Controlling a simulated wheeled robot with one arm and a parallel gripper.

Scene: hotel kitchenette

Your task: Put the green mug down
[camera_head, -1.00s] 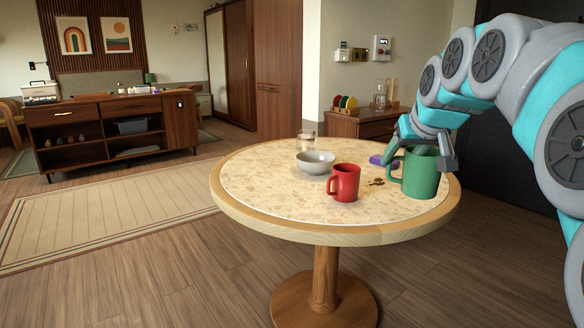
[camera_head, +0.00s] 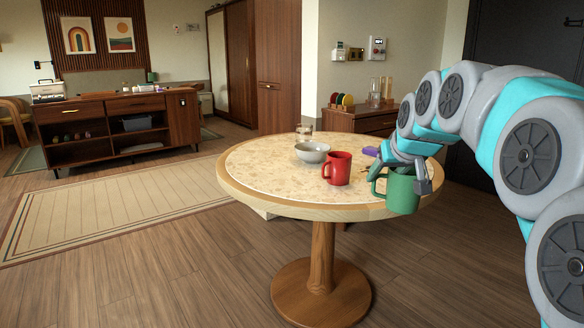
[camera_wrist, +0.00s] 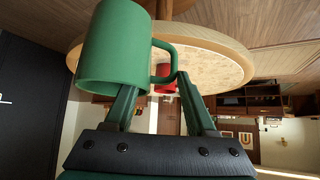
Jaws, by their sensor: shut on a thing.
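The green mug (camera_head: 403,194) is upright in my gripper (camera_head: 402,176), at the right front edge of the round table. In the head view it overlaps the table rim, and its lower part reaches below the tabletop's edge line. In the wrist view the mug (camera_wrist: 113,48) is large, with its handle between the fingers of my gripper (camera_wrist: 156,84). My gripper is shut on the mug. How the fingers touch it is partly hidden.
The round table (camera_head: 262,178) carries a red mug (camera_head: 338,168), a grey bowl (camera_head: 312,153), a glass (camera_head: 304,133) and a purple thing (camera_head: 371,151). Its front left top is clear. A wooden cabinet (camera_head: 363,120) stands behind. Floor is open in front.

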